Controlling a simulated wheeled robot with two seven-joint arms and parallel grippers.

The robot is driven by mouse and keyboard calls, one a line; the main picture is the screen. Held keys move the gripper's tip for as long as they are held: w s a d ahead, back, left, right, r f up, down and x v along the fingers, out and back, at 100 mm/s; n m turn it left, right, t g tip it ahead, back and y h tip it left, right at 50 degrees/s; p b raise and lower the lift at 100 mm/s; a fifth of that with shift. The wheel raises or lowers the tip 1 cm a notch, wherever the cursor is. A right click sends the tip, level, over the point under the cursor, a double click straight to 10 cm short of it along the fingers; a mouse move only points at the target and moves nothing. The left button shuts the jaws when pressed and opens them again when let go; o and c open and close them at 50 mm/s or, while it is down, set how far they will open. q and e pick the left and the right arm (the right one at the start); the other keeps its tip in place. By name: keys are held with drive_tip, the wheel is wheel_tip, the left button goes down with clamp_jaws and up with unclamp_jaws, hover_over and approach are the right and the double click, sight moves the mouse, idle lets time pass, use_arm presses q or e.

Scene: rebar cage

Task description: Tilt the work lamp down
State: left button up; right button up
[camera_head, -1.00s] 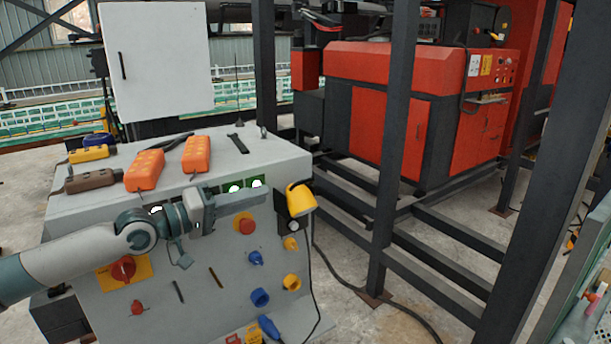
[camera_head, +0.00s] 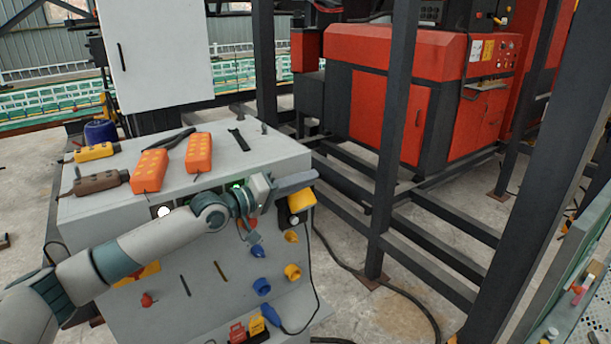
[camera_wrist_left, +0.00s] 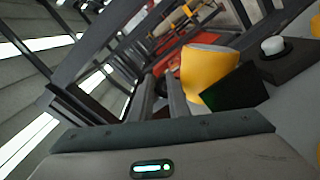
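The work lamp (camera_head: 303,203) has a yellow head and a dark mount at the upper right corner of the grey cabinet's front (camera_head: 225,285). My left gripper (camera_head: 306,180) lies across the top of the lamp head and hides part of it. In the left wrist view the yellow lamp (camera_wrist_left: 208,75) is just right of the two fingers (camera_wrist_left: 160,85), not between them. I cannot tell whether they touch it. The fingers are close together with a narrow gap and hold nothing visible. My right gripper is not in view.
Orange pendant controls (camera_head: 150,170) and other tools lie on the cabinet top. Knobs and blue and yellow sockets (camera_head: 292,271) are on its front. A dark steel post (camera_head: 393,150) and frame stand to the right, with a red machine (camera_head: 375,115) behind. A cable runs along the floor.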

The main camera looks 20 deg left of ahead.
use_arm(q)
drive_tip(key=shift+w+d, duration=0.15)
drive_tip(key=shift+w, duration=0.05)
drive_tip(key=shift+c, duration=0.3)
clamp_jaws()
drive_tip(key=shift+d+f, duration=0.1)
drive_tip(key=f+m+b, duration=0.1)
drive_tip(key=m, duration=0.1)
drive_tip(key=s+d+f+m+b, duration=0.1)
drive_tip(key=m, duration=0.1)
drive_tip(key=shift+s+d+m, duration=0.1)
drive_tip(key=shift+d+m, duration=0.05)
drive_tip(key=shift+m, duration=0.25)
drive_tip(key=shift+s+d+f+m+b, duration=0.2)
drive_tip(key=shift+f+m+b, duration=0.4)
drive_tip(key=shift+m, duration=0.55)
drive_tip(key=shift+s+d+f+m+b, duration=0.15)
drive_tip(key=shift+f+m+b, duration=0.35)
drive_tip(key=shift+m, duration=0.65)
